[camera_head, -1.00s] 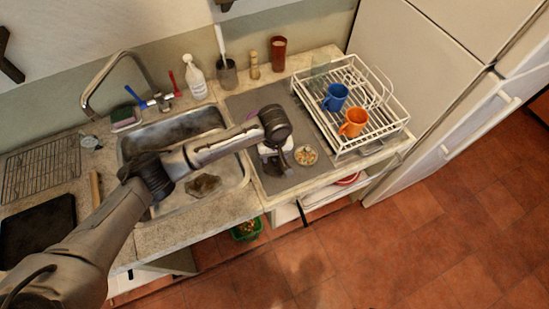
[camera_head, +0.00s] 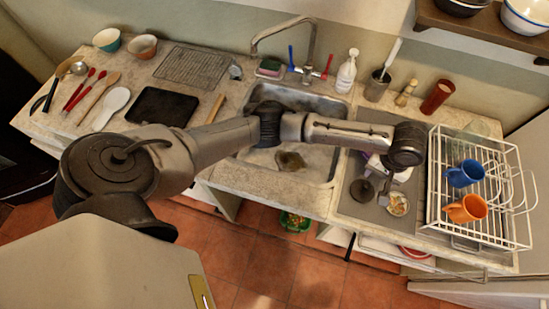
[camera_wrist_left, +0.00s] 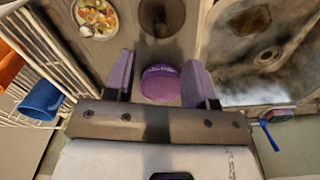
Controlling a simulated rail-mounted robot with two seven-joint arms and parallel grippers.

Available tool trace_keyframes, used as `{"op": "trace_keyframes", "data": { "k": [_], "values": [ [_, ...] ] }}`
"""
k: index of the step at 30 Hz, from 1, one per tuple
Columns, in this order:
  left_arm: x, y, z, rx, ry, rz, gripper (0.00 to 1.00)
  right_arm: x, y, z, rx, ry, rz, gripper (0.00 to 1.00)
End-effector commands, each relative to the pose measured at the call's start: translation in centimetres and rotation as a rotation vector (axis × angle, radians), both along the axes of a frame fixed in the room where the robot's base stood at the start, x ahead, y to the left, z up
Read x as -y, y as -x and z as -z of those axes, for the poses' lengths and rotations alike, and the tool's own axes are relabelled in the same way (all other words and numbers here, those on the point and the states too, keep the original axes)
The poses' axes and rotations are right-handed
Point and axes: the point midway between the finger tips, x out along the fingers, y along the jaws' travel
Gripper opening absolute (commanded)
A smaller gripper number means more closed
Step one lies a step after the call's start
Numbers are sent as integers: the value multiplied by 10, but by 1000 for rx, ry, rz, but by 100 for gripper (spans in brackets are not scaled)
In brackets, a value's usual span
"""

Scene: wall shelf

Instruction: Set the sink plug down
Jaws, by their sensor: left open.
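A round purple piece with lettering, which looks like the sink plug (camera_wrist_left: 160,84), sits between the finger tips in the left wrist view. Gaps show between it and both fingers. My left gripper (camera_wrist_left: 160,78) is open around it, pointing down over the grey mat (camera_head: 352,210) right of the sink. In the head view my left gripper (camera_head: 387,180) is partly covered by my own wrist, and the plug is mostly hidden there. My right gripper is out of view.
A plate of food (camera_head: 397,203) lies on the mat close to the gripper. The white dish rack (camera_head: 435,205) with a blue mug (camera_head: 465,173) and an orange mug (camera_head: 465,208) stands to the right. The sink (camera_head: 328,165) is left. A dark round shape (camera_head: 362,190) shows on the mat.

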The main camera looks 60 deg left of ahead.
Motion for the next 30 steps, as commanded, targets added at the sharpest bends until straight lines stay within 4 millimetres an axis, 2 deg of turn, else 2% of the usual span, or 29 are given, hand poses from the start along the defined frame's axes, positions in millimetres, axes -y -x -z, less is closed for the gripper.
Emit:
{"op": "trace_keyframes", "data": {
  "k": [5, 9, 14, 17, 24, 30],
  "values": [
    [28, 44, 41, 30, 83, 180, 51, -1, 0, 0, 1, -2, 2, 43],
    [45, 91, 70, 104, 161, 343, 51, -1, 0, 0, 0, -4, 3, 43],
    [46, 144, 91, 204, 202, 472, 51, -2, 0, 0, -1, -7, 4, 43],
    [36, 177, 99, 261, 191, 525, 51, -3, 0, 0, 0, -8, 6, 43],
    [-9, 252, 106, 329, 68, 610, 51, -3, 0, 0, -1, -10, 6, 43],
    [-43, 295, 103, 319, -46, 658, 51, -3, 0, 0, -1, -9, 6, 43]
  ]
}}
